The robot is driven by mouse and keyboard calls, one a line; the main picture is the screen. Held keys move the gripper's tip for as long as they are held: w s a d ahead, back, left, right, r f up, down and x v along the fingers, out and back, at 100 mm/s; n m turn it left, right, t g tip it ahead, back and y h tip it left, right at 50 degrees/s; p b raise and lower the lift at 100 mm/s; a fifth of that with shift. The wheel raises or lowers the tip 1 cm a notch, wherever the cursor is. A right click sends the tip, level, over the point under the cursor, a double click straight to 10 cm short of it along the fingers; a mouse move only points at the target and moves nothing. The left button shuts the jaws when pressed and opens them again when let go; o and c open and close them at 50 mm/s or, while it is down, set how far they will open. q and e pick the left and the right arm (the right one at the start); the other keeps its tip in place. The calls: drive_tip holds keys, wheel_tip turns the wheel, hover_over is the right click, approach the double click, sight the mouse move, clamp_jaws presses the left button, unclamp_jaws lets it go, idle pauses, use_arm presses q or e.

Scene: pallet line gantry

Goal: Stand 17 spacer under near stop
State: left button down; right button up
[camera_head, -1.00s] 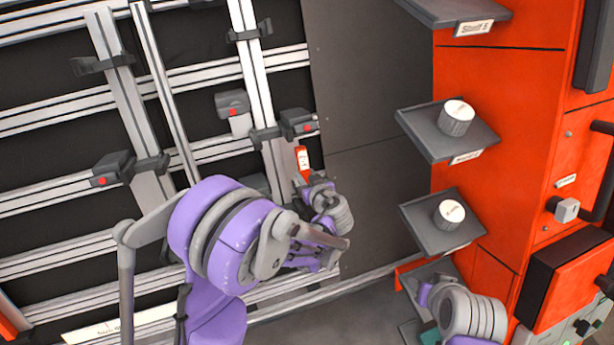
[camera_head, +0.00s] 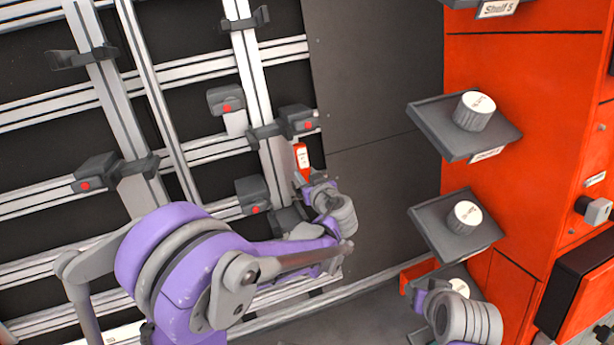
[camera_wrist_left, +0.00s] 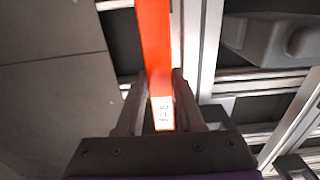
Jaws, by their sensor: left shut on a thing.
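An orange-red bar with a white label, which I take to be the spacer, stands roughly along the upright rail in the head view (camera_head: 301,158). It also shows in the left wrist view (camera_wrist_left: 154,40), reaching up between the fingers. My left gripper (camera_wrist_left: 160,90) is shut on its labelled lower end; the label is too small to read. In the head view the bar is just below a dark stop block with a red dot (camera_head: 296,121). I cannot tell whether they touch, or which block is the near stop.
More dark blocks with red dots (camera_head: 226,101) sit on the silver rails. Grey shelves (camera_head: 440,135) on the orange cabinet (camera_head: 540,130) at right hold pale-topped cylinders (camera_head: 472,113). A dark bare panel (camera_head: 375,90) lies between rails and cabinet.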

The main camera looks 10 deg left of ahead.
sight(294, 161)
use_arm(q)
drive_tip(key=shift+x, duration=1.25)
drive_tip(key=shift+b+x, duration=1.1)
drive_tip(key=shift+x, duration=1.55)
drive_tip(key=shift+w+a+f, duration=0.15)
drive_tip(key=shift+f+b, duration=0.4)
drive_tip(key=shift+b, duration=0.05)
drive_tip(key=shift+c, duration=2.2)
unclamp_jaws()
drive_tip(key=v, duration=1.1)
